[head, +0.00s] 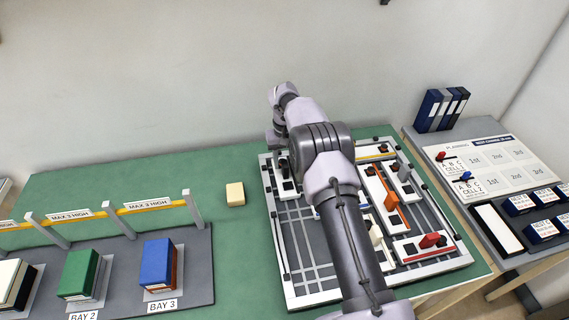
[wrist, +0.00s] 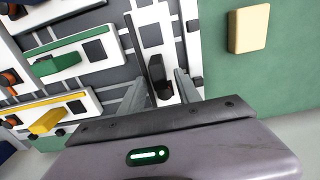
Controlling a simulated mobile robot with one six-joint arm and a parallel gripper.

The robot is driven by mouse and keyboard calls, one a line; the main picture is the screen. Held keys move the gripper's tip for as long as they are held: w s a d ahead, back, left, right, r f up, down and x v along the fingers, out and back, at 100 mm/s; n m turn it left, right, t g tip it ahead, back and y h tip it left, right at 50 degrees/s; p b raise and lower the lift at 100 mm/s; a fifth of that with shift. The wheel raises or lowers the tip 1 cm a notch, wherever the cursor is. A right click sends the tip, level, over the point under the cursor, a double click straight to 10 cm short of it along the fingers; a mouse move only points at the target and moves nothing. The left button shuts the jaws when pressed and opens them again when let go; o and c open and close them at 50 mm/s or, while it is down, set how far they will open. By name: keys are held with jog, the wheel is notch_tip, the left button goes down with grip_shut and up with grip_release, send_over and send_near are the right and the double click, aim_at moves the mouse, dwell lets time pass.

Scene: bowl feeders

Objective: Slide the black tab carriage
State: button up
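The black tab (wrist: 157,68) stands up from a long white carriage (wrist: 151,25) in the wrist view. In the head view part of this carriage (head: 288,188) shows at the upper left of the framed board (head: 301,299), partly hidden by my arm. My gripper (wrist: 161,78) is open, with one finger on each side of the tab. Gaps seem to show between fingers and tab; I cannot tell whether either touches. In the head view the fingertips are hidden behind my arm.
Other carriages with orange (head: 391,203), red (head: 430,240) and green (wrist: 57,64) tabs share the board. A cream block (head: 235,194) lies on the green table, left of the board. Bays with a green box (head: 80,273) and a blue box (head: 157,262) stand further left.

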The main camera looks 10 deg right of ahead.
notch_tip(320, 180, up, 16)
jog(key=p, duration=0.4)
jog(key=shift+f, duration=0.25)
jog(key=s+a+r+m+t+y+b, duration=0.1)
jog(key=s+r+b, duration=0.2)
jog(key=s+r, duration=0.5)
jog(key=s+a+r+m+t+b, duration=0.1)
jog(key=s+r+t+b, duration=0.15)
jog(key=s+r, duration=0.5)
jog(key=s+a+f+m+t+b, duration=0.1)
jog(key=s+f, duration=0.3)
jog(key=s, duration=0.9)
jog(key=s+a+f+m+t+y+b, duration=0.1)
jog(key=s+f+b, duration=0.3)
jog(key=s, duration=0.9)
